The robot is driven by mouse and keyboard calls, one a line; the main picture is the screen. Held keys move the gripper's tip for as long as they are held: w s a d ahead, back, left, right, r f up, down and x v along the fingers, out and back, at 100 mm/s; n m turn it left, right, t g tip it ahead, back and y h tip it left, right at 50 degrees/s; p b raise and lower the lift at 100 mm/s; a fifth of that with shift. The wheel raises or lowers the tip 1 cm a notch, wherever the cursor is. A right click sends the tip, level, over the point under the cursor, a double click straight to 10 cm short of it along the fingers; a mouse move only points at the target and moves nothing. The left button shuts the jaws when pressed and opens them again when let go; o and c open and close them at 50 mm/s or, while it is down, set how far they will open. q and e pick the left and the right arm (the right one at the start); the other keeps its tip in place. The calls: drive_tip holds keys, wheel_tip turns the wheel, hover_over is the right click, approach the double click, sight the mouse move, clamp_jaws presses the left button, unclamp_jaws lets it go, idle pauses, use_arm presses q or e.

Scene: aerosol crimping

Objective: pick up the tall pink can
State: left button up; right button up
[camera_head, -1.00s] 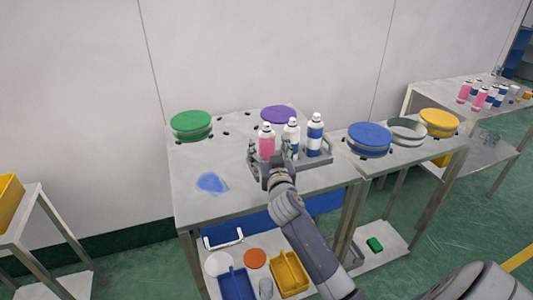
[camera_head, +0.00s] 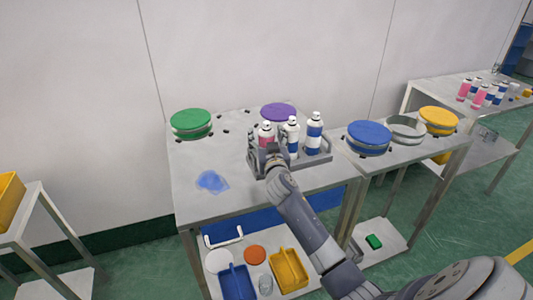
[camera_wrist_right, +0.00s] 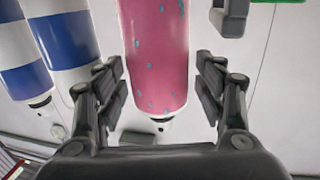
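The pink can (camera_head: 265,131) with a white top stands upright in a grey tray (camera_head: 318,160) on the near table. Its lower part is hidden behind my right gripper (camera_head: 267,151) in the head view. In the right wrist view the pink can (camera_wrist_right: 155,50), speckled with blue, lies between the two fingers of my right gripper (camera_wrist_right: 160,92). The fingers are open, with a gap on each side of the can. My left gripper is not in view.
Blue-and-white cans (camera_head: 291,137) (camera_head: 314,133) stand in the tray just right of the pink can. Round containers with green (camera_head: 190,119), purple (camera_head: 279,111) and blue (camera_head: 370,134) lids stand around. More cans (camera_head: 479,97) stand on the far right table. The front-left tabletop is mostly clear.

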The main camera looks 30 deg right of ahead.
clamp_jaws()
drive_tip(key=shift+r, duration=0.2)
